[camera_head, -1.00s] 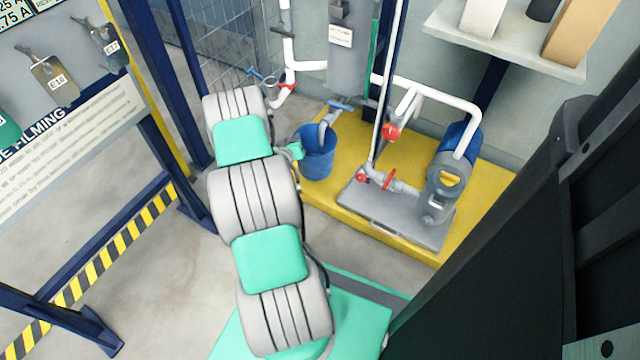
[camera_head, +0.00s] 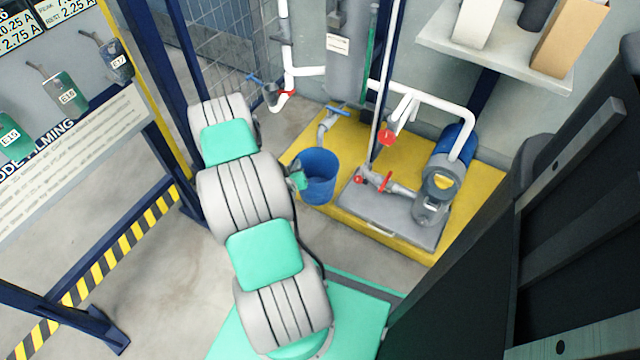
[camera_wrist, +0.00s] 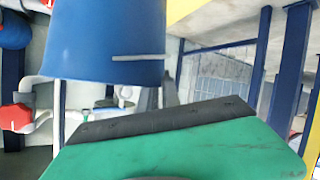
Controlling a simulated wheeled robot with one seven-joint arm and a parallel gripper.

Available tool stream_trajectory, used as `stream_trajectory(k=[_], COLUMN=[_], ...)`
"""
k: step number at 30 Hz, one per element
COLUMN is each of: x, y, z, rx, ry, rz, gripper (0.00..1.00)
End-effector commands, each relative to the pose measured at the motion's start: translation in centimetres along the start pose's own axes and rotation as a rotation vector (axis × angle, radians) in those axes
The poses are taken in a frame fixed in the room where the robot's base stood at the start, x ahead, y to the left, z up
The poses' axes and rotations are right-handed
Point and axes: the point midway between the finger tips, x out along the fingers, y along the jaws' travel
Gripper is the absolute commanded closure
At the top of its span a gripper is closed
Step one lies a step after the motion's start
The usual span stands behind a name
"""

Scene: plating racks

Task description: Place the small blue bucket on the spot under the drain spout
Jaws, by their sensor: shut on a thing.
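The small blue bucket (camera_head: 319,184) is upright at the front left edge of the yellow platform; I cannot tell whether it touches the surface. My gripper (camera_head: 299,177) is shut on the left side of its rim, partly hidden by my arm. In the wrist view the blue bucket (camera_wrist: 105,42) fills the upper left, beyond the green and dark gripper part (camera_wrist: 165,135). The grey drain spout (camera_head: 324,128), under a blue-handled valve (camera_head: 338,110), points down behind the bucket. The bucket stands clear of the spout, nearer the viewer.
The yellow platform (camera_head: 420,243) carries a grey pump plate (camera_head: 385,220), a blue-and-grey pump (camera_head: 440,180) and red-handled valves (camera_head: 387,138). White pipes (camera_head: 435,95) run above. A mesh fence (camera_head: 215,40) and blue posts stand at the left. Yellow surface shows bare around the spout.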

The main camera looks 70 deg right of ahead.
Motion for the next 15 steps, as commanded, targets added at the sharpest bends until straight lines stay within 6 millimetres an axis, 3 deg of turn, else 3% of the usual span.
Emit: stream_trajectory(k=[3, 8, 15], x=[-0.6, 0.2, 6.9], y=[1.2, 1.0, -0.5], z=[-1.1, -0.9, -1.0], rx=[0.022, 0.038, 0.041], ry=[-0.014, -0.033, -0.033], rz=[0.044, 0.075, 0.079], gripper=[1.0, 1.0, 1.0])
